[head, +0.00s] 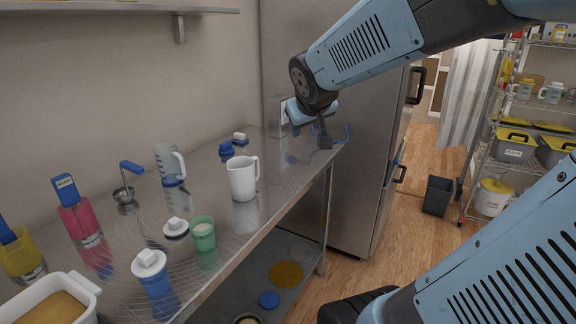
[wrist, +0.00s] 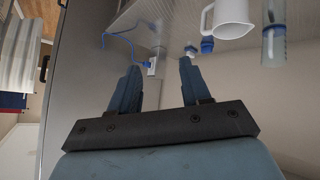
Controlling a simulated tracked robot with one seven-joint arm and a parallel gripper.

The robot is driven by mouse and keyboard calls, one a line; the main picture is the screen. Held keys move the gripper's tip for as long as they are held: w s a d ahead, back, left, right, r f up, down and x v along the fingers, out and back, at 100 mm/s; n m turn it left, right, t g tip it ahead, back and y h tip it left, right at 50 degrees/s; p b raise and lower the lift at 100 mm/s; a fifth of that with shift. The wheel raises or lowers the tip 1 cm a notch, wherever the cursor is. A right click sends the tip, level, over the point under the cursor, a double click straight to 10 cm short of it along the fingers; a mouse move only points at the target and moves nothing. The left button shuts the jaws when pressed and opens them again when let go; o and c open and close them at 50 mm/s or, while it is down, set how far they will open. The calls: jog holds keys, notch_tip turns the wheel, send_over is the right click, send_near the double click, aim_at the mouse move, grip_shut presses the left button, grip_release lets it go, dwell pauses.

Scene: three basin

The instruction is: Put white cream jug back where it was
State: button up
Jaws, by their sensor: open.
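The white cream jug (head: 243,178) stands upright on the metal counter (head: 262,150), near its front edge, with its handle toward the right. In the wrist view the jug (wrist: 232,20) is at the upper right, partly cut off by the frame's top edge. My gripper (head: 324,140) is over the far right end of the counter, apart from the jug and beyond it. In the wrist view my gripper (wrist: 160,68) has its two fingers spread, with nothing held between them.
A measuring jug (head: 168,164), blue-capped item (head: 226,150) and small white item (head: 240,138) stand behind the jug. A green cup (head: 203,234) and blue bottle (head: 153,272) are nearer. A steel fridge (head: 350,170) stands beyond the counter's end. A blue cord (wrist: 118,38) runs there.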

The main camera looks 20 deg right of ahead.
jog(key=s+a+f+g+y, duration=0.1)
jog(key=s+a, duration=0.3)
jog(key=s, duration=0.3)
jog(key=s+a+f+g+y, duration=0.1)
jog(key=s+a+g+y, duration=0.1)
jog(key=s+a, duration=0.2)
jog(key=s, duration=0.3)
jog(key=shift+s+f, duration=0.25)
